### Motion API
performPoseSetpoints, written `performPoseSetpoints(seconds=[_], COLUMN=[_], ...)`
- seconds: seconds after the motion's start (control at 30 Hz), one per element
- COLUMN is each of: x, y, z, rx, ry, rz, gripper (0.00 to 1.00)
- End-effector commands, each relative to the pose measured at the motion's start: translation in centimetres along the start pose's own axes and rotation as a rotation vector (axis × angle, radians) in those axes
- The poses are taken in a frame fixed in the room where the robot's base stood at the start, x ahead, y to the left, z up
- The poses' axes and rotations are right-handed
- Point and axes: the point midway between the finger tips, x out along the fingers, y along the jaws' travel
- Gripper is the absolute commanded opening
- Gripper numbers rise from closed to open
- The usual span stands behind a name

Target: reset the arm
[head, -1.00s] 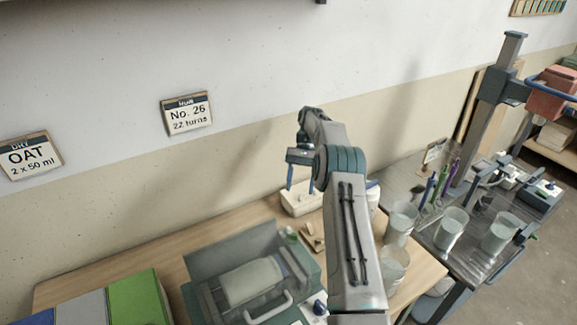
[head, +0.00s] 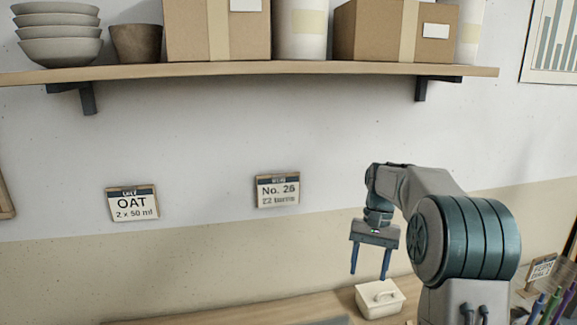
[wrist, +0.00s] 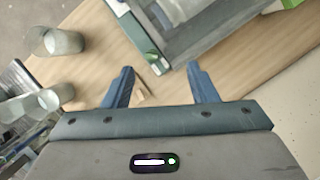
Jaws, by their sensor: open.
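My gripper (head: 371,276) hangs with its blue fingers pointing down in the head view, above and beside a white lidded box on the table. The fingers are apart with nothing between them. In the wrist view the gripper (wrist: 163,88) is also open and empty, with the wooden table (wrist: 100,75) below it. My arm is raised and bent at the right of the head view.
The white box (head: 380,299) stands below the gripper. A shelf (head: 300,70) with bowls, a pot and cartons runs above. Two cards hang on the wall, OAT (head: 132,204) and No. 26 (head: 278,190). Clear cups (wrist: 62,41) and a grey-green tray (wrist: 185,35) show in the wrist view.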

Motion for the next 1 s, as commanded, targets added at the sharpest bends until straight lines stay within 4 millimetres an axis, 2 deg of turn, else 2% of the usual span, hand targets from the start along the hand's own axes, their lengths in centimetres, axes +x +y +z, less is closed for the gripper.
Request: performPoseSetpoints(seconds=[0.03, 0.23, 0.47, 0.77, 1.0], x=[-0.1, -0.1, 0.9, 4.0, 7.8], y=[0.0, 0.0, 0.6, 2.1, 3.5], z=[1.2, 5.6, 10.5, 16.6, 20.5], rx=[-0.013, -0.068, -0.131, -0.215, -0.284], ry=[0.03, 0.143, 0.273, 0.438, 0.566], rz=[0.005, 0.02, 0.034, 0.041, 0.042], gripper=[0.53, 0.53, 0.53, 0.53, 0.53])
